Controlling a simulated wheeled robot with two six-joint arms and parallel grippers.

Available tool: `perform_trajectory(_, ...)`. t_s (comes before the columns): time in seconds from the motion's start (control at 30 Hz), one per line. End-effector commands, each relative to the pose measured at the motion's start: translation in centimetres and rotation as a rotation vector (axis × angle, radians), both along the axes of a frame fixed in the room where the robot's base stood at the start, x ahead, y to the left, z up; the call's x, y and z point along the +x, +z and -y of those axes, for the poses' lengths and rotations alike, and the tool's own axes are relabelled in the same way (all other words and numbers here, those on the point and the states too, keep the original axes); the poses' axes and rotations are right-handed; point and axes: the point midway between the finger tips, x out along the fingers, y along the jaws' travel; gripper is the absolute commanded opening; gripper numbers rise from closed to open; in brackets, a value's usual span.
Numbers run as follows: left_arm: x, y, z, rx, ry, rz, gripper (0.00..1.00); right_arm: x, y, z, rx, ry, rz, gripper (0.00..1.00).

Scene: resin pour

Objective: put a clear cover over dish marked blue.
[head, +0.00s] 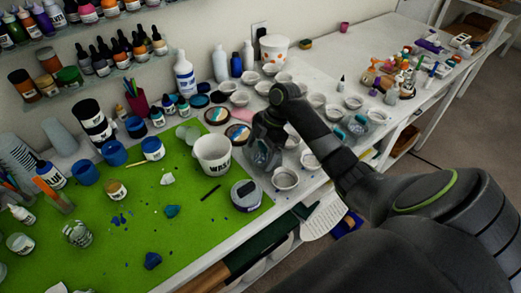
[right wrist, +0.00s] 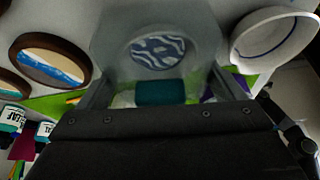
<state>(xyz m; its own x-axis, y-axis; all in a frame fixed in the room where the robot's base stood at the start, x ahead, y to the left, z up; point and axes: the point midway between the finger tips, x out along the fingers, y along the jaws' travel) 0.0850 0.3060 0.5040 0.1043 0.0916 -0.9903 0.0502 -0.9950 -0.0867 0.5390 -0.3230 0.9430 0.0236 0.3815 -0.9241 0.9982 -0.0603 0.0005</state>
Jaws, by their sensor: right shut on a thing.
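My right gripper (head: 268,128) is shut on a clear cover (head: 262,156), held over the row of white dishes, right of the white bucket. In the right wrist view the cover (right wrist: 112,42) is a greyish see-through shape between the fingers of the gripper (right wrist: 162,84). A round blue-and-white wavy pattern (right wrist: 157,52) shows through it; I cannot tell whether this is on a dish below. A white dish (head: 285,178) stands just below and right of the cover. Some dishes farther right look bluish (head: 357,125). My left gripper is out of view.
A white bucket (head: 212,155) and a lidded jar (head: 246,195) stand on the green mat (head: 190,225) close to the left. Round wood-rimmed pieces (head: 217,115) lie behind. Bottles line the wall. Several white dishes crowd the bench (head: 318,100) around my arm.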

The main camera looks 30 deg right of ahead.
Motion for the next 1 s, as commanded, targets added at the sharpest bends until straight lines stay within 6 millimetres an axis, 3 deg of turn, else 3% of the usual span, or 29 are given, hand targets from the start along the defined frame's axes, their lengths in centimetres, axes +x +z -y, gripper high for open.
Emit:
perform_trajectory(0.8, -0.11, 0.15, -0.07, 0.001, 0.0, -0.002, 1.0, -0.03, -0.36, -0.01, 0.0, 0.0, -0.001, 0.66)
perform_trajectory(0.83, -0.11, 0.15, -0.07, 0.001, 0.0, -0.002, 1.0, -0.03, -0.37, -0.02, 0.0, 0.0, -0.001, 0.93)
perform_trajectory(0.9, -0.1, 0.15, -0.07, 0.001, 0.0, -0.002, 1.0, -0.03, -0.37, -0.02, 0.0, 0.0, -0.001, 1.0)
perform_trajectory(1.0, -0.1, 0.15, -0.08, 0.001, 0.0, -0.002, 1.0, -0.03, -0.36, -0.01, 0.0, 0.0, -0.001, 1.0)
